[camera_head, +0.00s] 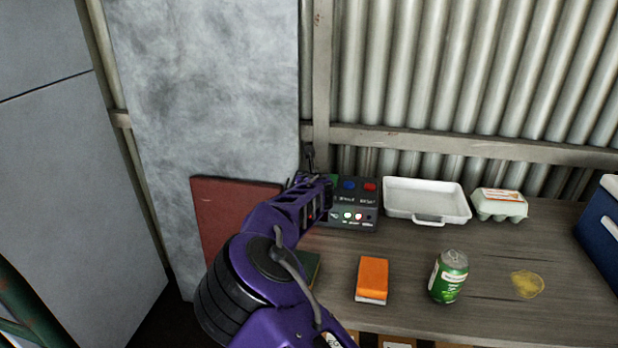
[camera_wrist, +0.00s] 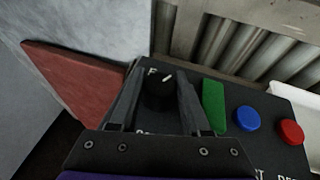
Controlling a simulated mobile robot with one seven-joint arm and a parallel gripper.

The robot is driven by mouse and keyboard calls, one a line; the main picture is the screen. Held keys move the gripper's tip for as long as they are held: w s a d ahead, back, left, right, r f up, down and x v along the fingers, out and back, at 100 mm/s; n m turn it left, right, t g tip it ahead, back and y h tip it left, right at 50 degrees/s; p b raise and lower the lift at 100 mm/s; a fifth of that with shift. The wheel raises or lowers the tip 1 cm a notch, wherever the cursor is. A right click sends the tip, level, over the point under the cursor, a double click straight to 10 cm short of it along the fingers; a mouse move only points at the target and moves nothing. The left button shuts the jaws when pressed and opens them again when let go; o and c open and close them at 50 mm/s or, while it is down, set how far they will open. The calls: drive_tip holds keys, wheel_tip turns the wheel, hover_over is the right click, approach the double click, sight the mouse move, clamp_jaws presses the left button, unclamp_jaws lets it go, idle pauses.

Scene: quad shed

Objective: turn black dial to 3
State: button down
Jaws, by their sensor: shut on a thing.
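The black dial (camera_wrist: 158,96) is on the black control panel (camera_head: 370,222) and sits between my two fingers in the wrist view. A white mark shows at its upper right edge, beside a white letter F. The number 3 cannot be made out; the lower lettering is partly covered by my gripper. My gripper (camera_wrist: 160,100) is shut on the dial, one finger at each side. In the head view my gripper (camera_head: 318,182) is over the panel's left part and hides the dial.
Right of the dial are a green switch (camera_wrist: 213,104), a blue button (camera_wrist: 247,118) and a red button (camera_wrist: 291,132). A red board (camera_head: 225,215) leans at left. A white tray (camera_head: 427,190), egg carton (camera_head: 499,205), orange box (camera_head: 372,278) and green can (camera_head: 449,277) stand on the bench.

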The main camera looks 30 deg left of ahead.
idle(0.4)
drive_tip(key=shift+c, duration=1.9)
unclamp_jaws()
drive_tip(key=v, duration=1.7)
drive_tip(key=shift+s+p, duration=0.25)
drive_tip(key=shift+p, duration=0.05)
drive_tip(key=shift+d+f, duration=0.1)
drive_tip(key=shift+d, duration=0.05)
